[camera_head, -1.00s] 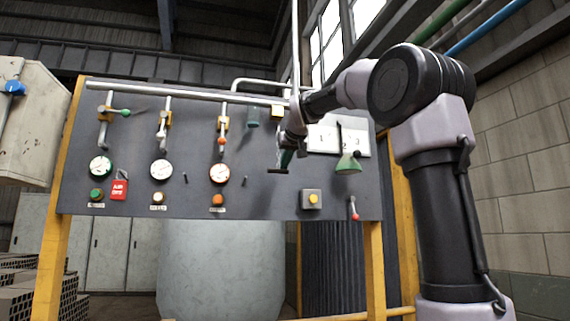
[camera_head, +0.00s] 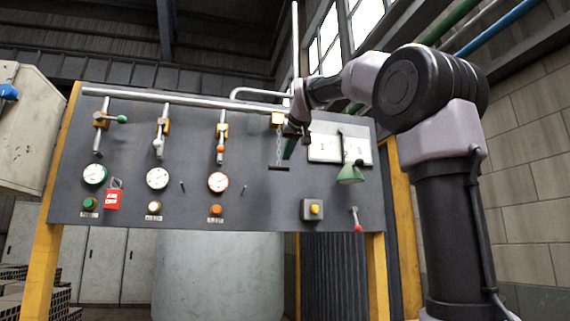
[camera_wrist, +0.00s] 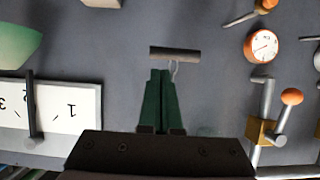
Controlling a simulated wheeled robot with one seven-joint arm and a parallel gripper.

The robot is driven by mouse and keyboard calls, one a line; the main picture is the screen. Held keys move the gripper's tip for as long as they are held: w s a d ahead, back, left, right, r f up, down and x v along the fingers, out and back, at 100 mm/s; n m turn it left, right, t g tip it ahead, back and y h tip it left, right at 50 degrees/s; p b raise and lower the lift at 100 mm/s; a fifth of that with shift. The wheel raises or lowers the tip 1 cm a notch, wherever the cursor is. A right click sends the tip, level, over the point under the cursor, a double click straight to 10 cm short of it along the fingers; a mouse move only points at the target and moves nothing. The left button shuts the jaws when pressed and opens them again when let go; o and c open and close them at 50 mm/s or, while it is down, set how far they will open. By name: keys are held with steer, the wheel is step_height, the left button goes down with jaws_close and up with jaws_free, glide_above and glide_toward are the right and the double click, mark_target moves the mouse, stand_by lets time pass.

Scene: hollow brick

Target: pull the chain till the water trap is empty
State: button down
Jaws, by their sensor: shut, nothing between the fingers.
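Left of the chain are several levers, gauges (camera_head: 218,182) and a red tag (camera_head: 113,198). A white numbered plate (camera_head: 325,148) and green funnel-shaped lamp (camera_head: 350,173) are on the right, above a yellow button box (camera_head: 313,209). A pipe (camera_head: 170,98) runs along the top.

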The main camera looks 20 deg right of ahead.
steer(key=v, duration=0.6)
steer(key=shift+s+r, duration=0.2)
steer(key=shift+s, duration=0.15)
steer(key=s+f+m+g, duration=0.1)
steer(key=s+f, duration=0.6)
steer(key=f, duration=0.7)
steer(key=s+f+m+g+y, duration=0.1)
steer(key=s+f+g, duration=0.2)
steer(key=s+f, duration=0.4)
steer(key=s+f+m+g+y, duration=0.1)
steer(key=s+f, duration=0.6)
steer(key=f, duration=1.4)
steer(key=shift+d+f+m+g, duration=0.15)
steer(key=shift+d+m+g, duration=0.25)
steer(key=shift+m, duration=0.2)
